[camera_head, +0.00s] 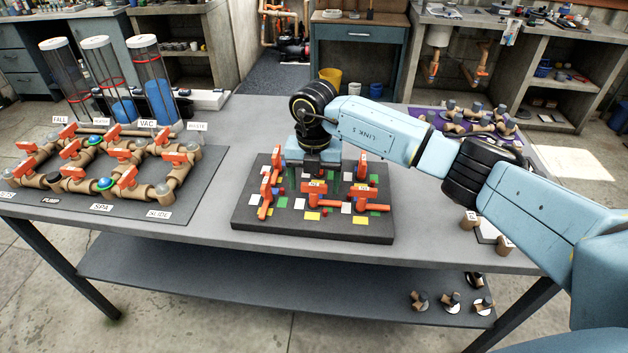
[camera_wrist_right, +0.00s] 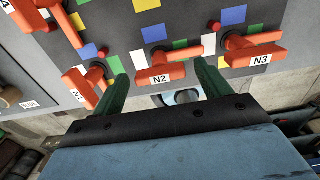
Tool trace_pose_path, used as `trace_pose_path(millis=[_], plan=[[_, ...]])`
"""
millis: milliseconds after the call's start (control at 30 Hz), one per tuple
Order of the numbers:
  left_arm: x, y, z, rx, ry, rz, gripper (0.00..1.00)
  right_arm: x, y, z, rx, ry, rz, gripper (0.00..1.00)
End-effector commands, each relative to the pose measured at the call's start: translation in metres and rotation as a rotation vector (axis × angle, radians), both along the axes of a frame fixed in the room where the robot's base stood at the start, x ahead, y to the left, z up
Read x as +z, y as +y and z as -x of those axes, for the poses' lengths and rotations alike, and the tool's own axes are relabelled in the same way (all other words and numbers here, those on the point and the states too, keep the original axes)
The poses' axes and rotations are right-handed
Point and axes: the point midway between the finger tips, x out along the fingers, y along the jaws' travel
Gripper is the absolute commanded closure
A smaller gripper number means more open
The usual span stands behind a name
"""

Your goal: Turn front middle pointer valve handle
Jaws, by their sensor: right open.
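In the wrist view the orange pointer handle marked N2 (camera_wrist_right: 165,77) is the middle one of the row nearest my right gripper, and lies nearly level across the picture. My right gripper (camera_wrist_right: 163,71) is open, with one green finger near each end of that handle. I cannot tell whether the fingers touch it. N1 (camera_wrist_right: 84,92) is on its left and N3 (camera_wrist_right: 254,57) on its right. In the head view my right gripper (camera_head: 313,173) points down over the dark valve board (camera_head: 310,228), and its wrist partly hides the back valves. My left gripper is out of view.
A pipe panel (camera_head: 192,205) with orange valves and clear cylinders (camera_head: 160,95) stands at the left of the table. A purple mat (camera_head: 440,126) with fittings lies at the back right. Small brown fittings (camera_head: 468,221) stand at the right edge. Table room is clear beside the board.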

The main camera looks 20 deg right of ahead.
Motion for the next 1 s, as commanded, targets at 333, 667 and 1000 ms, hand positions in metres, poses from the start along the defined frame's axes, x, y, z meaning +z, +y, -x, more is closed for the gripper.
trace_pose_path(millis=[333,667,1000], plan=[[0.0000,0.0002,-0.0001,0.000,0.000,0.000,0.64,0.0003,0.0001,0.0000,0.000,0.000,0.000,0.46],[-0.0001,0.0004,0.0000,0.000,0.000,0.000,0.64,0.0006,0.0000,-0.0001,0.007,0.000,0.000,0.68],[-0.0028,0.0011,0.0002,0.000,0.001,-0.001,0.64,0.0012,-0.0004,-0.0005,0.139,0.000,0.001,0.68]])
